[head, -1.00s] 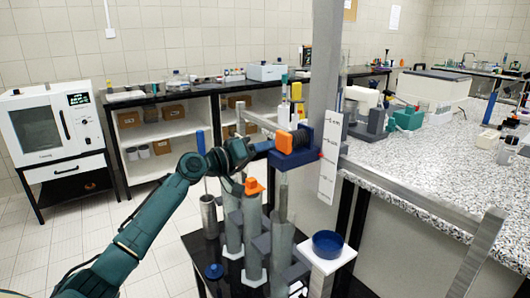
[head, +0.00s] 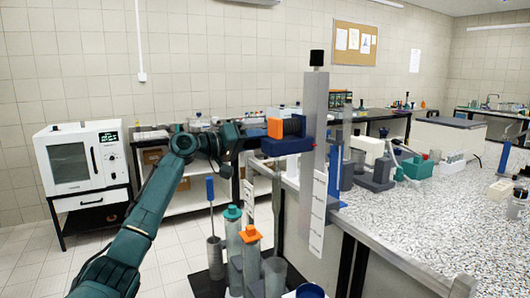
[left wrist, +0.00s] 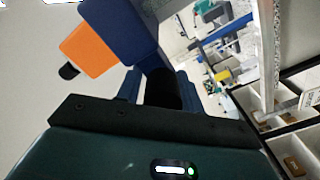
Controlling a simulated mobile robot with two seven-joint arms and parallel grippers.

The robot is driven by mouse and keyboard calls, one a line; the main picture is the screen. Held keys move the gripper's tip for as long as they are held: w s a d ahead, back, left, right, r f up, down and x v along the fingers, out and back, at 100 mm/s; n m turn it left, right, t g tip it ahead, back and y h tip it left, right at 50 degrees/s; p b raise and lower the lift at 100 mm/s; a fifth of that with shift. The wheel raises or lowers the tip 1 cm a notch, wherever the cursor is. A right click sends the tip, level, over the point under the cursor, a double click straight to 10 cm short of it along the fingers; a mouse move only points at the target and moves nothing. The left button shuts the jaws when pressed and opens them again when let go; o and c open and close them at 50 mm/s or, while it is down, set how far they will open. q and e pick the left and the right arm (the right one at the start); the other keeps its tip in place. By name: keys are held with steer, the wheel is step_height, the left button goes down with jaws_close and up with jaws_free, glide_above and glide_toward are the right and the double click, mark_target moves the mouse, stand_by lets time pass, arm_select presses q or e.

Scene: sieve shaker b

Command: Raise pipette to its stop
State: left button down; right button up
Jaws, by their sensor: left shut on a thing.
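The pipette's blue carriage (head: 287,147) with its orange block (head: 276,128) sits on the upper part of a tall grey column (head: 315,110), above the white scale (head: 318,212). A thin grey tube (head: 276,200), which looks like the pipette, hangs below the carriage over a grey cylinder (head: 276,276). My left gripper (head: 258,144) is shut at the carriage's left side. In the left wrist view a black knob (left wrist: 163,90) lies between the fingers, with the blue carriage (left wrist: 118,28) and orange block (left wrist: 92,45) beyond. My right gripper is out of view.
Cylinders with a teal cap (head: 232,213) and an orange cap (head: 249,234) stand below my left arm. A black cap (head: 316,58) tops the column. A speckled bench (head: 430,220) lies right. Open air surrounds the column's upper part.

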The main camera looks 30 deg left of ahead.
arm_select(q)
step_height(320, 180, up, 5)
steer(key=shift+f+p, duration=0.15)
steer(key=shift+p, duration=0.85)
steer(key=shift+r, duration=0.4)
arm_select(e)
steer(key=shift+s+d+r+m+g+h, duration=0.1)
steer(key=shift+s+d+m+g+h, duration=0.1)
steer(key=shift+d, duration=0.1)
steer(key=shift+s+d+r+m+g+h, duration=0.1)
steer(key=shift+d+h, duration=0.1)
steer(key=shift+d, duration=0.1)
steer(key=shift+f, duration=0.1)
arm_select(q)
steer(key=c, duration=1.1)
jaws_free()
steer(key=shift+r, duration=0.1)
steer(key=shift+s+f, duration=0.1)
steer(key=shift+f, duration=0.1)
